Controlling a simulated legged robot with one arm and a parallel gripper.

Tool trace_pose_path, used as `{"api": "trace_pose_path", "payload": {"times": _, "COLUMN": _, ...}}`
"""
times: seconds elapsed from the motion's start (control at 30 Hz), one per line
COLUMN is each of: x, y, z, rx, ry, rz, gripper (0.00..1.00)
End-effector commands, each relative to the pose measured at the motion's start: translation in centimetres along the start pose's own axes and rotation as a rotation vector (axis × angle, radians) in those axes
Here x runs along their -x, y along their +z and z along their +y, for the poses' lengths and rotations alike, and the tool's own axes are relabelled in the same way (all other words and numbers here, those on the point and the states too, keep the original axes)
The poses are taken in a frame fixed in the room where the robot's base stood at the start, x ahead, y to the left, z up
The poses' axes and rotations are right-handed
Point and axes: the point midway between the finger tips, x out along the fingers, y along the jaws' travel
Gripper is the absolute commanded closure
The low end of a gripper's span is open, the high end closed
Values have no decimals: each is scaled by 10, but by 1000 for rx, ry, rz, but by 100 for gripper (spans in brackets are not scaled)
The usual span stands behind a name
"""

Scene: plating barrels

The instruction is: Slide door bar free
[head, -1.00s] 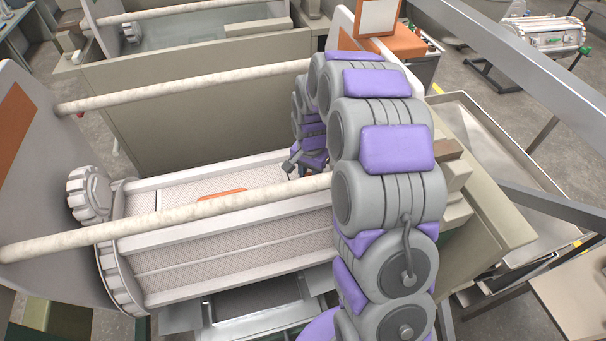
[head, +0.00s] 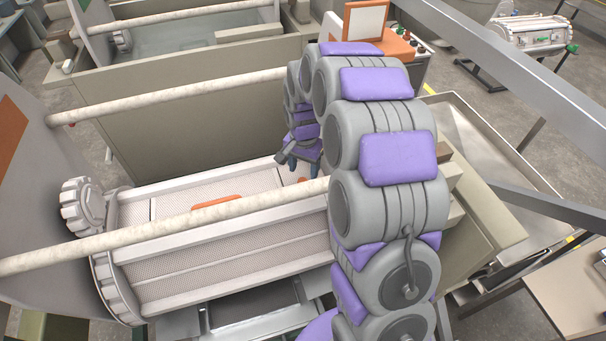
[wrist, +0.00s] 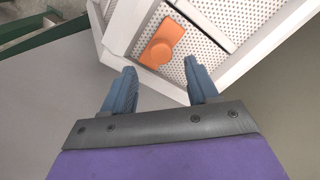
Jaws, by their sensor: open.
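The plating barrel (head: 200,262) is a white perforated drum lying lengthwise, with a toothed end ring at its left. A flat orange piece (head: 218,199) lies on its upper perforated panel. In the wrist view, an orange plate with a round knob (wrist: 162,44) sits on the perforated panel near the barrel's end. I cannot tell which part is the door bar. My gripper (wrist: 160,68) is open and empty. Its blue fingers point at the knob from apart, one to either side of it. In the head view, my gripper (head: 298,162) is above the barrel's right part, partly hidden by my arm.
A pale round rail (head: 170,225) crosses in front of the barrel, and another (head: 190,93) runs behind it. A tank wall (head: 200,140) stands behind. Grey metal beams (head: 500,60) cross the right side.

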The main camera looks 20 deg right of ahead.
Motion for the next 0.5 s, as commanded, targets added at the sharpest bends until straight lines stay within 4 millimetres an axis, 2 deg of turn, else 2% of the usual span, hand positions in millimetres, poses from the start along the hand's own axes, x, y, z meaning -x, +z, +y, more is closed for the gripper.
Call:
{"api": "trace_pose_path", "payload": {"times": 0.03, "x": 15, "y": -1, "z": 0, "rx": 0, "ry": -2, "rz": 2, "gripper": 41}}
{"api": "trace_pose_path", "payload": {"times": 0.3, "x": 75, "y": -3, "z": 0, "rx": 0, "ry": -4, "rz": 5, "gripper": 41}}
{"api": "trace_pose_path", "payload": {"times": 0.5, "x": 106, "y": -3, "z": 0, "rx": 0, "ry": -2, "rz": 1, "gripper": 41}}
